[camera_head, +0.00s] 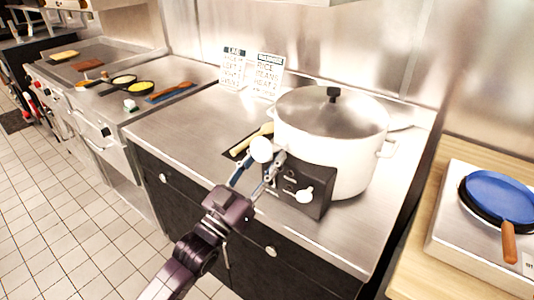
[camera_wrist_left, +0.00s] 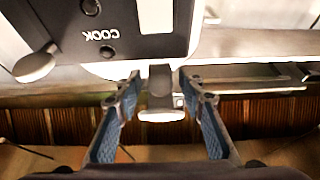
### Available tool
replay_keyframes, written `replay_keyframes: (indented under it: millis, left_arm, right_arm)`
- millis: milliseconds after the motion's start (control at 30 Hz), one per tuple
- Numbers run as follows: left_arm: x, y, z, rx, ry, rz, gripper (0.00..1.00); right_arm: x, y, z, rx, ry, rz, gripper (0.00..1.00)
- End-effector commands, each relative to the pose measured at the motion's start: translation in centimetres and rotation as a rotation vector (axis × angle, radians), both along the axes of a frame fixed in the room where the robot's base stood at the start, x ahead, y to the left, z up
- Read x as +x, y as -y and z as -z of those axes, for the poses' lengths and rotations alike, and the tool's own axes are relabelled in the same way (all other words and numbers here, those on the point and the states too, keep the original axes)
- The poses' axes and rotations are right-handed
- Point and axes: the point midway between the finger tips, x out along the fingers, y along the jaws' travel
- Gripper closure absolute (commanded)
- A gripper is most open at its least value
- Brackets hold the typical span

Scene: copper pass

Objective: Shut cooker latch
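The cooker (camera_head: 335,145) is a large white pot with a glossy lid and a black knob, standing on the steel counter. Its dark control box (camera_head: 312,183) faces me with a white lever (camera_head: 305,194); the left wrist view shows this box (camera_wrist_left: 110,22) marked COOK, upside down. A white rounded tab (camera_head: 262,149), possibly the latch, stands at the box's left side. My left gripper (camera_head: 257,170) is open in front of it. In the left wrist view the tab (camera_wrist_left: 162,108) sits between the open fingers (camera_wrist_left: 158,84), with gaps on both sides. My right gripper is not in view.
Pans (camera_head: 137,87) and a board sit farther left. A blue pan (camera_head: 500,195) rests on a burner at right. The front-left counter is clear.

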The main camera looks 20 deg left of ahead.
Motion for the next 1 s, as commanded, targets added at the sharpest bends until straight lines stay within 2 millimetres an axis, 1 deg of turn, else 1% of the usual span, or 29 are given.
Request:
replay_keyframes:
  millis: [300, 633, 867, 1000]
  left_arm:
    - [0.27, 0.1, -0.06, 0.0, -0.001, 0.0, 0.64]
    - [0.25, 0.08, -0.08, 0.0, 0.0, 0.0, 1.0]
    - [0.25, 0.08, -0.08, 0.0, 0.0, 0.0, 1.0]
    - [0.42, 0.07, -0.26, 0.003, -0.006, 0.0, 1.0]
  right_arm:
    - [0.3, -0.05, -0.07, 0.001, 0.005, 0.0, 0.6]
    - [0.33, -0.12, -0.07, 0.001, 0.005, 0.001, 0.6]
    - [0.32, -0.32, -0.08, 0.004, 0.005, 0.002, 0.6]
    - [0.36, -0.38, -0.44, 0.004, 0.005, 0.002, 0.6]
